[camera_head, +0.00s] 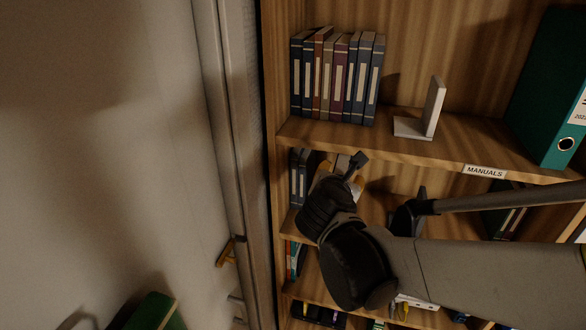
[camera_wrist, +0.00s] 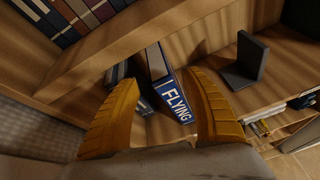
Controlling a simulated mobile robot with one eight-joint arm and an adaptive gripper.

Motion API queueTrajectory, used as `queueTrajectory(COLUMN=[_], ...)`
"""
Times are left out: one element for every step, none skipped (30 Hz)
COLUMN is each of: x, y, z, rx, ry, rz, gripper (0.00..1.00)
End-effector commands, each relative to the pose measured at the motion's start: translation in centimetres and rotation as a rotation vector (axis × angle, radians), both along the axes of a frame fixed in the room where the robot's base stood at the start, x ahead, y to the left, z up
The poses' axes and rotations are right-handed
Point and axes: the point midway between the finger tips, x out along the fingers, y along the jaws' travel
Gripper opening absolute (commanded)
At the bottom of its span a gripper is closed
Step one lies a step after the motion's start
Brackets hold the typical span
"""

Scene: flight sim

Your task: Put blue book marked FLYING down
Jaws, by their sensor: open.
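The blue book marked FLYING (camera_wrist: 176,96) stands on the shelf below the MANUALS shelf, its spine facing the wrist camera. It looks slightly tilted in the wrist view. My gripper (camera_wrist: 163,80) is open, with its yellow fingers on either side of the book's spine. A gap shows on the left; on the right the finger is very close to the book, and I cannot tell whether it touches. In the head view my gripper (camera_head: 350,172) reaches into this shelf and largely hides the book.
Several books (camera_wrist: 118,78) stand left of the blue book. A dark bookend (camera_wrist: 246,62) stands to its right, with bare shelf between. The upper shelf (camera_head: 430,150) holds a book row (camera_head: 336,78), a pale bookend (camera_head: 430,112) and a green binder (camera_head: 552,92). A wall is left.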

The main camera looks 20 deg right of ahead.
Motion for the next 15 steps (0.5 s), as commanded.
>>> queueTrajectory(x=[-1.4, -2.3, -3.7, -4.7, -5.8, -7.3, -8.4, -9.5, -10.8, -11.7, -12.6, -13.6, -14.3, -14.9, -15.5], y=[0.0, 0.2, 0.6, 0.9, 1.4, 2.1, 2.8, 3.5, 4.4, 5.2, 5.9, 6.9, 7.5, 8.1, 8.9], z=[-0.4, -0.8, -1.4, -1.8, -2.3, -2.9, -3.3, -3.8, -4.2, -4.5, -4.8, -5.1, -5.2, -5.3, -5.5], rx=[0.159, 0.281, 0.458, 0.597, 0.738, 0.920, 1.053, 1.177, 1.334, 1.441, 1.537, 1.651, 1.724, 1.786, 1.856], ry=[-0.046, -0.082, -0.132, -0.170, -0.209, -0.257, -0.291, -0.321, -0.360, -0.385, -0.406, -0.431, -0.447, -0.459, -0.472], rz=[-0.065, -0.117, -0.199, -0.269, -0.346, -0.455, -0.539, -0.627, -0.744, -0.832, -0.918, -1.024, -1.100, -1.169, -1.249], gripper=[0.55, 0.55, 0.55, 0.55, 0.55, 0.55, 0.55, 0.55, 0.55, 0.55, 0.55, 0.55, 0.55, 0.55, 0.55])
